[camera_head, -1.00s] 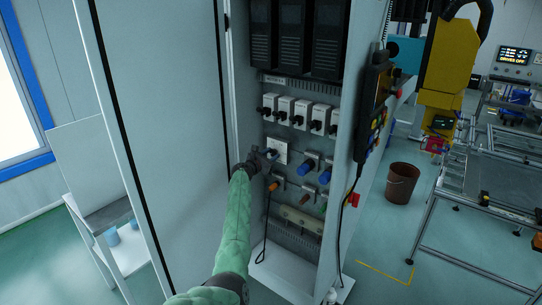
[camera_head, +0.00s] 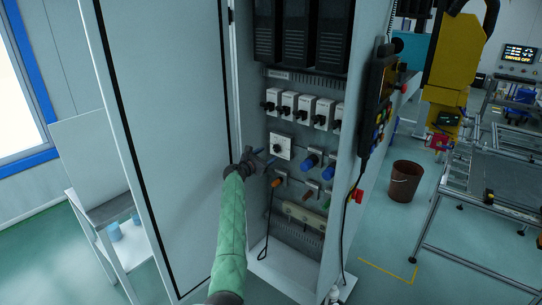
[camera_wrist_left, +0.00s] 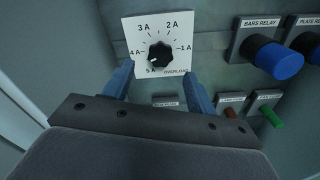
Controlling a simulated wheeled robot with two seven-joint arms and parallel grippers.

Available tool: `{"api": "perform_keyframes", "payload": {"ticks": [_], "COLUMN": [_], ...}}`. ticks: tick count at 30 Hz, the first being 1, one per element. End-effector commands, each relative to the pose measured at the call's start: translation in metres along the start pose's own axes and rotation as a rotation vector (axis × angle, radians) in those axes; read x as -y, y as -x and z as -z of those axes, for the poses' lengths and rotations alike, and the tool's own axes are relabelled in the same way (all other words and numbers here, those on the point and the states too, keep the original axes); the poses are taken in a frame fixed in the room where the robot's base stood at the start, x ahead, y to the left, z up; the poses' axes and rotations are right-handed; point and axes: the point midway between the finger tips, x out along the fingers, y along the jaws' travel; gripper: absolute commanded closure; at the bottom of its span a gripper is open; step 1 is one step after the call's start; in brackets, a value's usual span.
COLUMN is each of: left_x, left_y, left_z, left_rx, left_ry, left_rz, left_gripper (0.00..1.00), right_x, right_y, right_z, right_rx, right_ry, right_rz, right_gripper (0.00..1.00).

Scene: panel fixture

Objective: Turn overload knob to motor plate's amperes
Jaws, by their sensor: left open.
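The overload knob (camera_wrist_left: 160,55) is a black knob on a white square dial plate (camera_wrist_left: 182,62) marked 1 A to 5 A. A pale mark on it appears to point to the lower left, near 4 A to 5 A. In the head view the plate (camera_head: 288,142) is on the cabinet's back panel, below the switch row. My left gripper (camera_head: 259,157) is open and empty, at the plate's lower left. In the left wrist view its two blue fingers (camera_wrist_left: 158,72) stand apart just below the knob, not around it. I cannot make out a motor plate. My right gripper is not in view.
The bars relay's blue knob (camera_wrist_left: 279,60) is right of the dial. A green knob (camera_wrist_left: 271,117) sits lower right. White switches (camera_head: 305,107) line up above. The open cabinet door (camera_head: 165,130) stands left of my arm; a pendant (camera_head: 374,105) hangs on the right.

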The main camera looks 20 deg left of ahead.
Motion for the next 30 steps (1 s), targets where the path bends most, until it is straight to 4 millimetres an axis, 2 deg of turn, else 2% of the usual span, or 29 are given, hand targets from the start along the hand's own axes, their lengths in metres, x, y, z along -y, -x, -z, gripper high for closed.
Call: {"api": "perform_keyframes", "payload": {"ticks": [6,19,22,27,30], "left_x": [0.0,0.001,0.009,0.019,0.025], "left_y": [0.021,0.025,0.031,0.058,0.075], "left_z": [0.002,0.004,0.024,0.089,0.116], "left_rx": [0.0,-0.003,-0.019,-0.084,-0.117], "left_ry": [0.0,0.002,0.007,-0.008,-0.041], "left_rz": [0.0,0.001,0.005,0.02,0.036], "left_gripper": [0.43,0.43,0.43,0.43,0.43], "right_x": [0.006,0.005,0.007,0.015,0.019], "right_y": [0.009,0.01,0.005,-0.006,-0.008], "right_z": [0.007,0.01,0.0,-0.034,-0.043], "right_rx": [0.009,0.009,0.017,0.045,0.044], "right_ry": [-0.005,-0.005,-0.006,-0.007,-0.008], "right_rz": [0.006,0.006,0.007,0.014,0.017], "right_gripper": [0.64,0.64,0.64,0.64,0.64]}}
